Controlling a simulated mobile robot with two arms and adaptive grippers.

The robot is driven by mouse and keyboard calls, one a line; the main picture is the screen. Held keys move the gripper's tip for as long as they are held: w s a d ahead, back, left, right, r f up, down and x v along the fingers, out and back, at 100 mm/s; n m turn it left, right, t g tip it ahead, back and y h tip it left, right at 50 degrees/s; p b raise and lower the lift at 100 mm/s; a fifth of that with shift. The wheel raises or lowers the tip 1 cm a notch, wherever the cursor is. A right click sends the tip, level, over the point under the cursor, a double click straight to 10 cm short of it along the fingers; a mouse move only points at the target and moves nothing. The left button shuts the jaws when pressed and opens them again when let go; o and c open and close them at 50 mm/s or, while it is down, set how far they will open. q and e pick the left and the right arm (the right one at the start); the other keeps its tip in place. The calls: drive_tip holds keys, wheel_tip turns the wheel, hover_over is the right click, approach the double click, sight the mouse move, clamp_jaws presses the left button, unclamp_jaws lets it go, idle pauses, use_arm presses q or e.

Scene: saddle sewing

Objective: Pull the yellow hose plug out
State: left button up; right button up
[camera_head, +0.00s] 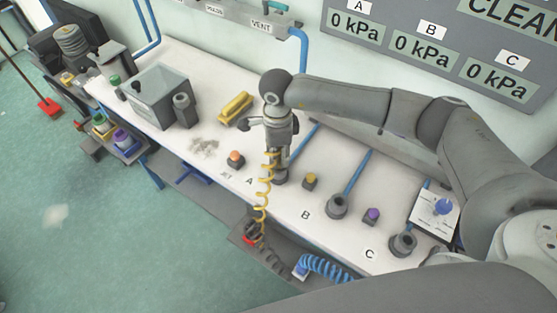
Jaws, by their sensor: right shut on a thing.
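The yellow coiled hose (265,190) hangs from my right gripper and runs down over the table's front edge to a red-marked holder (250,240). My right gripper (280,152) points down at the dark round port A (281,178) and is shut on the hose's plug. The plug is mostly hidden by the fingers. It stands upright over the port; I cannot tell whether it is still seated. My left gripper is not in view.
The white table (225,180) carries port B (337,207), port C (403,243) and orange (236,157), yellow (310,181) and purple (371,215) knobs. A grey tank (165,98) stands left; a yellow block (236,107) lies behind. A blue coiled hose (327,267) hangs in front.

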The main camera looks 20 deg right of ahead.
drive_tip(key=shift+r, duration=0.7)
drive_tip(key=shift+r+p, duration=0.1)
drive_tip(key=shift+p, duration=0.2)
drive_tip(key=shift+r+p, duration=0.45)
drive_tip(key=shift+r, duration=1.55)
